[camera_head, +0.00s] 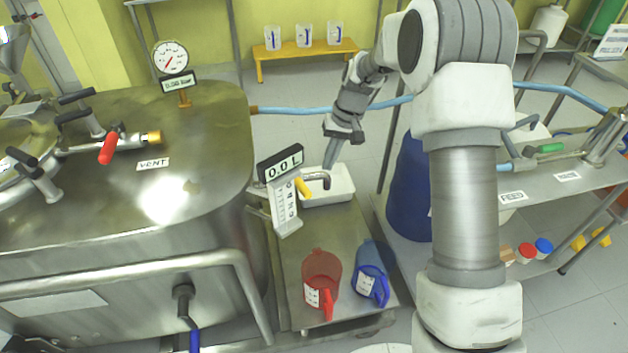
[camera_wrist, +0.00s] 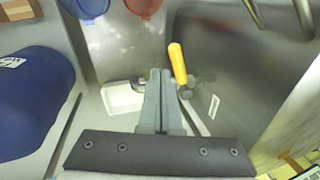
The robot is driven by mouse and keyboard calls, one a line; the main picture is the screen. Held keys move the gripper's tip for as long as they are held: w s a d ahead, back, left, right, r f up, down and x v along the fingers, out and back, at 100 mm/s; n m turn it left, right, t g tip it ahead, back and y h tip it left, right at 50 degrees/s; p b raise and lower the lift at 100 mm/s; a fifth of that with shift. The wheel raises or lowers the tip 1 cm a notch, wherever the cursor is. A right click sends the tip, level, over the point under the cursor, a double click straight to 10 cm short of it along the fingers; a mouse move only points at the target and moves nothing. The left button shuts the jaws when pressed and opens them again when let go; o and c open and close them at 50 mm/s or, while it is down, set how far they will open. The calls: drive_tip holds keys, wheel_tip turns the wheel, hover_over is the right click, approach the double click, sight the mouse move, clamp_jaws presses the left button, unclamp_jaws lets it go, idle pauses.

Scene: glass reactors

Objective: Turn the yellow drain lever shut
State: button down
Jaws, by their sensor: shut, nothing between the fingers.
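The yellow drain lever (camera_head: 303,188) sits on the drain pipe beside the steel tank, just left of the curved spout (camera_head: 318,178). In the wrist view the yellow lever (camera_wrist: 177,63) stands just right of my fingertips, pointing toward the top of the picture. My gripper (camera_head: 329,165) is shut and empty, above the white tray and close to the spout. In the wrist view my gripper's fingers (camera_wrist: 160,75) are together beside the lever. I cannot tell whether they touch it.
A display reading 0.0 L (camera_head: 281,163) stands next to the lever. A white tray (camera_head: 335,198) lies under the spout. A red jug (camera_head: 321,272) and a blue jug (camera_head: 371,270) stand nearer on the steel shelf. A blue drum (camera_head: 407,195) stands to the right, the tank (camera_head: 120,230) to the left.

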sight(297, 181)
drive_tip(key=w+d+n+t+y+b, duration=0.1)
drive_tip(key=w+d+n+y+b, duration=0.1)
drive_tip(key=w+d+n+y, duration=0.3)
drive_tip(key=s+a+f+h+b, duration=0.1)
drive_tip(key=a+f+b, duration=0.3)
drive_tip(key=a+f, duration=0.4)
drive_tip(key=shift+s+a+n, duration=0.15)
drive_tip(key=shift+s+n, duration=0.25)
drive_tip(key=shift+s, duration=0.45)
drive_tip(key=shift+t, duration=0.3)
